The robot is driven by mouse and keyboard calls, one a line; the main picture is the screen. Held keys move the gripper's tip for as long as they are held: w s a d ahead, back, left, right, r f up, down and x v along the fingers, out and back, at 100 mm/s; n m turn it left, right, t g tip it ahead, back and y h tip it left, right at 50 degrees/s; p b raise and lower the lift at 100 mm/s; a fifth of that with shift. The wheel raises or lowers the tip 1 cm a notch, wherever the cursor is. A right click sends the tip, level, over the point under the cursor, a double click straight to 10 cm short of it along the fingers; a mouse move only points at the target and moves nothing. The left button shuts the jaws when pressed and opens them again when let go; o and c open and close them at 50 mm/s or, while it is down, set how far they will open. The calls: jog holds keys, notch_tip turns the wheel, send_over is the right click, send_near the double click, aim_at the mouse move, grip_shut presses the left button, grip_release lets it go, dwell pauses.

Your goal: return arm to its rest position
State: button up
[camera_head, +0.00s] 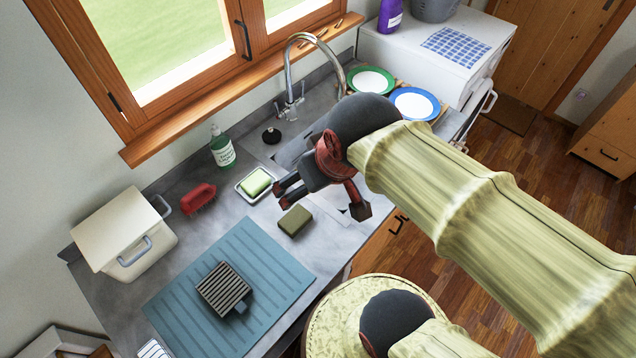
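My gripper (322,200) hangs over the front of the counter (215,205) near the sink, at the end of my arm, which reaches in from the lower right. Its dark fingers are spread apart and I see nothing between them. A dark olive sponge (295,220) lies on the counter just left of and below the fingers. It looks apart from them, though the height of the gripper above the counter is hard to judge. Part of the sink is hidden behind my gripper and arm.
A blue mat (265,255) bears a dark ribbed block (222,287). The faucet (289,70) and two plates (415,103) are behind my gripper.

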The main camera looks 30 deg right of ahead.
jog(key=shift+s+r+t, duration=0.15)
jog(key=shift+s+r, duration=0.15)
jog(key=shift+s, duration=0.2)
jog(key=shift+s+r+t, duration=0.15)
jog(key=shift+s+r, duration=0.1)
jog(key=shift+s, duration=0.2)
notch_tip(320, 180, down, 8)
jog(key=b, duration=0.8)
dwell(1.1)
